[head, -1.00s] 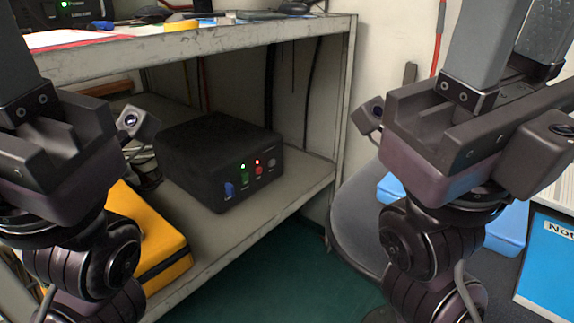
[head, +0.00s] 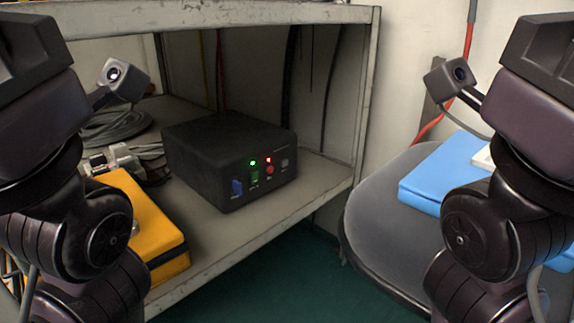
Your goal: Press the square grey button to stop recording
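The black recorder box (head: 205,165) sits on the lower shelf in the head view. Its front panel carries a blue switch (head: 237,187), a green switch (head: 255,178), a round red button (head: 270,170) and, at the right end, the small square grey button (head: 285,163). A green light and a red light glow above the controls. My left arm stands at the left edge and my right arm at the right edge. Both are well apart from the box. The fingers of both grippers are outside the picture.
The lower shelf (head: 215,238) holds a yellow case (head: 150,225) left of the box and coiled cable (head: 115,125) behind it. The upper shelf edge (head: 250,20) overhangs the box. A grey chair (head: 385,215) with a blue folder (head: 440,172) stands at the right.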

